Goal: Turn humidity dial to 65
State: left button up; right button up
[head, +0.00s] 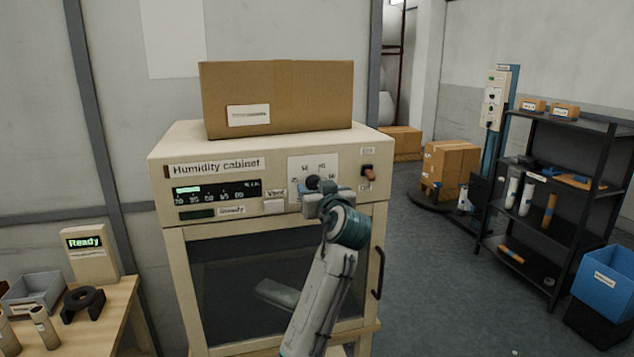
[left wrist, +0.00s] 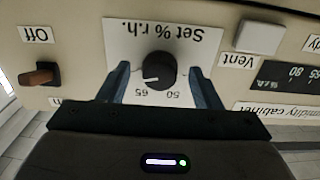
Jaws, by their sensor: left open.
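The humidity cabinet (head: 168,215) stands in front of me, with a white "Set % r.h." dial plate (head: 299,166) on its upper panel. In the left wrist view, upside down, the black round dial (left wrist: 160,69) has a white pointer mark toward the left, close to the printed 65 but not clearly on it. The printed 50 is to the right of the 65. My left gripper (head: 316,188) is at the dial, its open blue fingers (left wrist: 160,72) on either side of the knob with visible gaps. My right gripper is not in view.
An orange-brown toggle switch (head: 369,174) marked Off sits right of the dial; a white Vent button (head: 274,206) sits left. A cardboard box (head: 280,95) rests on top. A door handle (head: 378,273) sticks out below. A table (head: 122,300) stands left, a black shelf (head: 560,135) right.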

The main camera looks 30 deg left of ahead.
pick_arm(q)
jog(key=shift+w+a, duration=0.2)
jog(key=shift+a, duration=0.05)
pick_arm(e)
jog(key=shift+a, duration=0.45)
pick_arm(q)
jog(key=c, duration=1)
jog(key=shift+o, duration=0.2)
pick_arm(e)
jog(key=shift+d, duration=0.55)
